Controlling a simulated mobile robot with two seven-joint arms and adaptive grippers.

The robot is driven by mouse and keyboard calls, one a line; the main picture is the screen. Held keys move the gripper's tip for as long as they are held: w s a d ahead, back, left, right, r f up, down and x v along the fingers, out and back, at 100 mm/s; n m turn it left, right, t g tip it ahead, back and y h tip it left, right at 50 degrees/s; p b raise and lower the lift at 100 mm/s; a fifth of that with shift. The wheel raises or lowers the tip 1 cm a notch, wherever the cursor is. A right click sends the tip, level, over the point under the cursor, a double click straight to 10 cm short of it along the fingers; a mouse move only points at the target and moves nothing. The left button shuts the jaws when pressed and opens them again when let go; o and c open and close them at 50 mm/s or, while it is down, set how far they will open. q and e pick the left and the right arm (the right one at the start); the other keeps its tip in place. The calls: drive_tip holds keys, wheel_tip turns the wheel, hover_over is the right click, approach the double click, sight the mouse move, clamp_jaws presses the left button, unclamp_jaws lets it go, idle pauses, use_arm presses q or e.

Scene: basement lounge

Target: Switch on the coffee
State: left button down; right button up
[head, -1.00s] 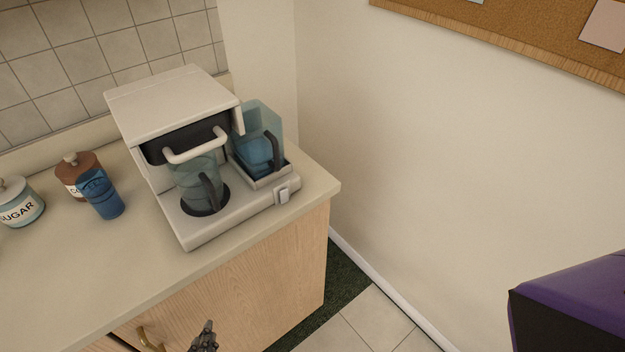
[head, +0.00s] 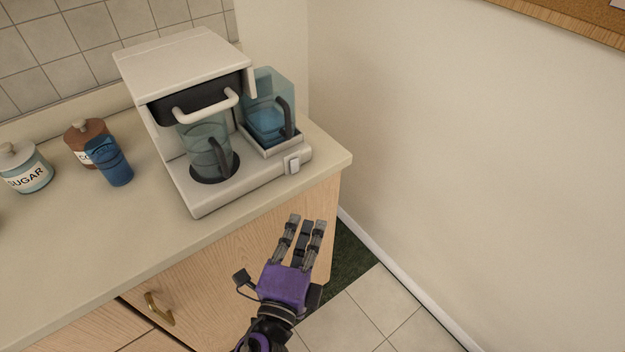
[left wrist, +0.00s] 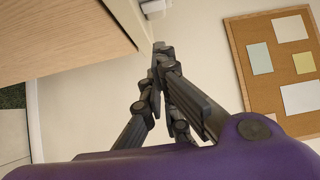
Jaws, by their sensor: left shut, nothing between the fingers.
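The white coffee maker (head: 188,75) stands on the counter near its right end. A glass carafe (head: 208,148) sits on its round dark plate, and a blue-tinted water container (head: 268,110) stands at its right side. A small pale switch (head: 292,164) is on the front right of the base. My left gripper (head: 303,220) is shut and empty, in front of the counter edge, below the switch and apart from it. In the left wrist view its dark fingers (left wrist: 160,55) come together beside the wooden cabinet. My right gripper is not in view.
A sugar jar (head: 27,168), a brown jar (head: 86,138) and a blue cup (head: 110,162) stand left on the counter (head: 100,228). The cabinet below has a brass handle (head: 158,308). A bare wall (head: 430,150) is at the right. A corkboard (left wrist: 270,60) hangs there.

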use_arm(q)
drive_tip(key=shift+w, duration=0.1)
drive_tip(key=p, duration=0.2)
approach(309, 180)
drive_tip(key=w+d+r, duration=0.3)
drive_tip(key=w+d, duration=0.2)
drive_tip(key=shift+w+a+f+p, duration=0.15)
drive_tip(key=shift+w+a+p, duration=0.15)
drive_tip(key=shift+w+a, duration=0.45)
drive_tip(key=shift+w+a+f, duration=0.1)
drive_tip(key=shift+w+a, duration=0.25)
drive_tip(key=shift+w, duration=0.1)
